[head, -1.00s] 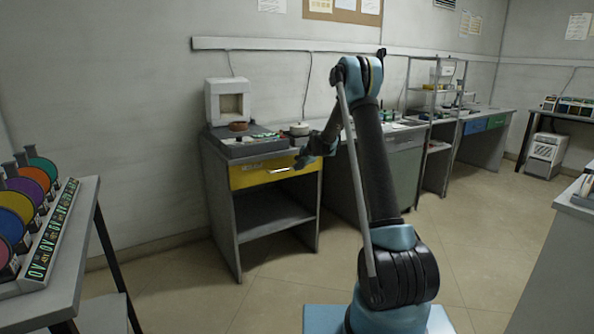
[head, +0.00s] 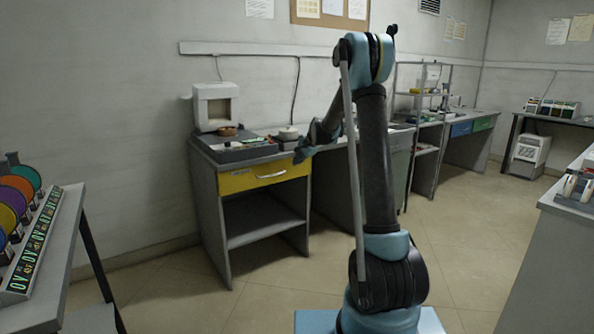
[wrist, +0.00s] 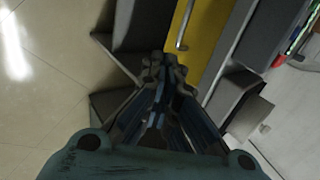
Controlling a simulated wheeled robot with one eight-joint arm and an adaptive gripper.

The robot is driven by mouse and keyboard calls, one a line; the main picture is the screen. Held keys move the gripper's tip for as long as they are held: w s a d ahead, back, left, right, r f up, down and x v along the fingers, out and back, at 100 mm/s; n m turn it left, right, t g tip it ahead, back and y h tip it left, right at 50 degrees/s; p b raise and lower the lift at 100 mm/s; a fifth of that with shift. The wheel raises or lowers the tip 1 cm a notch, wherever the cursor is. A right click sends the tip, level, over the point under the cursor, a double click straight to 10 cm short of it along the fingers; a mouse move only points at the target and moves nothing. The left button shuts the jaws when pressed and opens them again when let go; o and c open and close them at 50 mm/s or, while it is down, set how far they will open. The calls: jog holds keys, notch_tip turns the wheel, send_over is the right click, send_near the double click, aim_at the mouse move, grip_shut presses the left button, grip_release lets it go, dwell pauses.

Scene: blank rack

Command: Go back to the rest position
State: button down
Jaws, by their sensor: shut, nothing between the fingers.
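The drawer front looks flush with the bench. I cannot tell the exact gap between fingers and drawer.
The grey bench (head: 227,222) carries a tray (head: 233,150) and a white box-shaped device (head: 216,106). A table with coloured spools (head: 14,193) stands at the left. A grey counter (head: 553,232) is at the right.

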jog(key=s+d+r+n+g+h, duration=0.1)
jog(key=s+d+r+n, duration=0.2)
jog(key=s, duration=0.8)
jog(key=s+d+r+n, duration=0.15)
jog(key=s+d, duration=0.25)
jog(key=s, duration=0.6)
jog(key=s+d+r+n+g+h, duration=0.1)
jog(key=s+d+r, duration=0.25)
jog(key=s, duration=0.75)
jog(key=s+d+f+n, duration=0.1)
jog(key=s+f, duration=0.3)
jog(key=s, duration=0.6)
jog(key=s+d+f+n+g+h, duration=0.1)
jog(key=s+d+f, duration=0.3)
jog(key=s, duration=0.6)
jog(key=s+d+f+n+g+h, duration=0.1)
jog(key=s+d+f+n, duration=0.2)
jog(key=s, duration=0.7)
jog(key=shift+s+f, duration=0.4)
jog(key=shift+f, duration=0.5)
jog(key=shift+d+n, duration=0.1)
jog(key=shift+n, duration=0.15)
jog(key=shift+w+f, duration=0.2)
jog(key=shift+w, duration=0.3)
